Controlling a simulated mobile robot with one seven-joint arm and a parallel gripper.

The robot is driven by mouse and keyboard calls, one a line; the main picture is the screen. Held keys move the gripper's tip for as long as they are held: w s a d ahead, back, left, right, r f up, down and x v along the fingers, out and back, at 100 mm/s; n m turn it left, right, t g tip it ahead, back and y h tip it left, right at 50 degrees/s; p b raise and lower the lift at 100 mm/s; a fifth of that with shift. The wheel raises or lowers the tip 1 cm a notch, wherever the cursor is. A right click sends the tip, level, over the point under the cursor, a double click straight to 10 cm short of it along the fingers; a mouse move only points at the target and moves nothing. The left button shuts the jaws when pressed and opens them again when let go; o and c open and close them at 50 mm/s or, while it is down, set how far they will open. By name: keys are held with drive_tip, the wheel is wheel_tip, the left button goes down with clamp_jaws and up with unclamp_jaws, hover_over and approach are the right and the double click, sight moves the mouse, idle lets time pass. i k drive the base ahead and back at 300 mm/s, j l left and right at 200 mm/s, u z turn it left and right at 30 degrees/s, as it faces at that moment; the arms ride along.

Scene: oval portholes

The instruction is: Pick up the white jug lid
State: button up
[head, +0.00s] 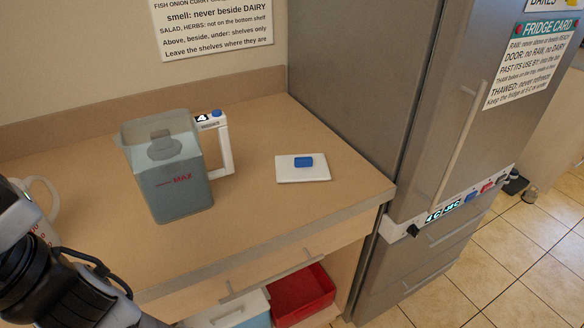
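The white jug lid (290,177) lies flat on the wooden counter in the head view, right of the jug and near the counter's right end. It is a thin white slab with a small blue grip block (303,161) on top. The jug (178,183) stands upright on the counter, clear grey with a white handle on its right side. The jug's top looks open, and a grey round part shows inside. A part of my arm shows at the lower left. My gripper's fingers are outside the picture.
A white mug (45,228) stands at the left, partly hidden by my arm. The steel fridge (345,85) rises close behind and right of the lid. Bare counter (255,215) lies between jug, lid and front edge. Below, a red bin (300,290) sits beside a pale blue bin (240,314).

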sight(302, 168)
drive_tip(key=i+l+u, duration=0.25)
drive_tip(key=l, duration=0.4)
drive_tip(key=l+u, duration=0.25)
drive_tip(key=l, duration=0.35)
drive_tip(key=l+u, duration=0.25)
drive_tip(key=l, duration=0.45)
drive_tip(key=i+l+u, duration=0.1)
drive_tip(key=l, duration=0.2)
drive_tip(key=i+l+u, duration=0.2)
drive_tip(key=l, duration=0.4)
drive_tip(key=i, duration=0.25)
